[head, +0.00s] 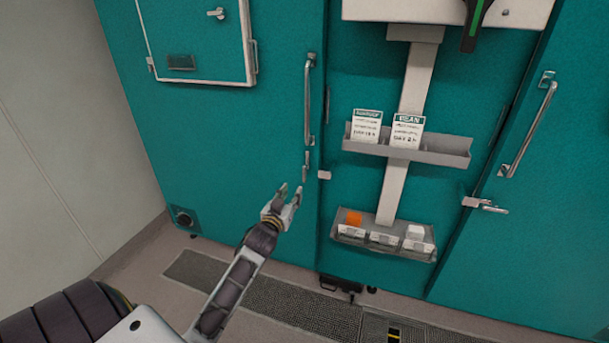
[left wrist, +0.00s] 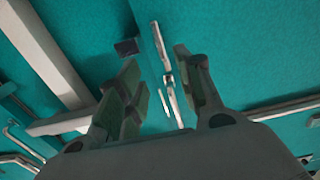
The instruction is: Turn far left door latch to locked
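The far left door's latch (head: 306,167) is a small metal lever below the long door handle (head: 309,100) on the teal chamber. It points up and down, beside a pale block (head: 324,174) at the door edge. My left gripper (head: 290,190) is open and empty, just below and left of the latch in the head view. In the left wrist view, the latch (left wrist: 172,97) shows between the spread fingers (left wrist: 160,80), beyond the tips. I see no clear contact. The dark block (left wrist: 126,47) is at upper left there. My right gripper is not in view.
The right door has a long handle (head: 530,130) and a sideways latch lever (head: 493,209). Between the doors are a shelf with cards (head: 440,156) and a lower bin tray (head: 340,216). A floor grate (head: 290,305) lies below. The floor at left is clear.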

